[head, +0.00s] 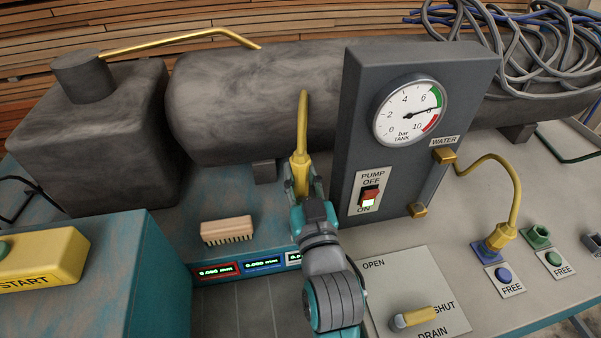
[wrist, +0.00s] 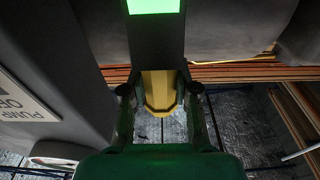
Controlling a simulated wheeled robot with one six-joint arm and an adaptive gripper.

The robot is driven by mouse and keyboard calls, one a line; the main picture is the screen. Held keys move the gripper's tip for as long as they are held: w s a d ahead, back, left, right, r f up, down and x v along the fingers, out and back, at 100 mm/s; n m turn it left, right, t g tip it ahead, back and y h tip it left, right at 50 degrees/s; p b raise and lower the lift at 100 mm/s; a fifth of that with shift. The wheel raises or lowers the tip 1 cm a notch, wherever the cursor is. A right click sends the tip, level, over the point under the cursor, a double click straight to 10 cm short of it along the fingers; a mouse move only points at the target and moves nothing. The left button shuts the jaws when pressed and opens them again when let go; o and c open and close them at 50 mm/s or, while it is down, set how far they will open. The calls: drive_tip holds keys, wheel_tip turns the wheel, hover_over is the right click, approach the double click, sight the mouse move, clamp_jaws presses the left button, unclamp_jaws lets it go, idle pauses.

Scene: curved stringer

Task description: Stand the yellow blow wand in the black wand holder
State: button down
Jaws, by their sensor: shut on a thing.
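The yellow blow wand (head: 303,125) stands roughly upright in my gripper (head: 301,182), in front of the dark horizontal tank. Its thin upper end bends slightly, and its thicker lower body is between the fingers. In the wrist view the yellow wand body (wrist: 158,92) shows between the two fingers of my gripper (wrist: 160,110), which is shut on it. A small dark block (head: 592,243) at the right edge of the head view may be the wand holder; it is cut off, so I cannot tell for sure.
The grey pump panel (head: 385,170) with gauge stands close right of my gripper. A wooden brush (head: 228,230) and a drain lever (head: 414,317) lie nearer.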

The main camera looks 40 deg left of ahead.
drive_tip(key=c, duration=0.9)
unclamp_jaws()
drive_tip(key=shift+f, duration=0.1)
drive_tip(key=shift+o, duration=0.2)
drive_tip(key=shift+s+d, duration=0.1)
drive_tip(key=shift+d, duration=0.05)
drive_tip(key=v, duration=1.1)
drive_tip(key=shift+s+d, duration=0.2)
drive_tip(key=shift+s, duration=0.05)
